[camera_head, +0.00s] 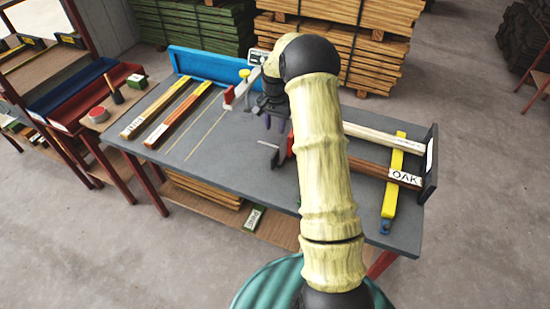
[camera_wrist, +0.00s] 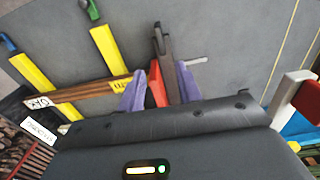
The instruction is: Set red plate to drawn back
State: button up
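A red plate (camera_wrist: 157,85) shows in the wrist view between my two purple fingertips, beside a dark upright bar (camera_wrist: 165,45). In the head view the red plate (camera_head: 291,143) stands on the grey bench, partly hidden by my arm. My gripper (camera_head: 275,123) points down over the bench just behind the plate. In the wrist view my gripper (camera_wrist: 160,88) is open, its fingers spread with gaps either side of the plate. I cannot tell whether a finger touches it. A second red piece with a white block (camera_head: 229,96) stands farther left.
The OAK board (camera_head: 404,177) and a pale board (camera_head: 384,137) lie right of my arm, with a yellow bar (camera_head: 392,180) across them. Two boards (camera_head: 180,115) lie on the bench's left half, by a blue fence (camera_head: 208,65). The bench's middle left is clear.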

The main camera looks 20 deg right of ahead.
aim_at(275, 153)
notch_tip(275, 153, down, 17)
jog(key=p, duration=0.4)
jog(key=shift+f, duration=0.1)
grip_shut()
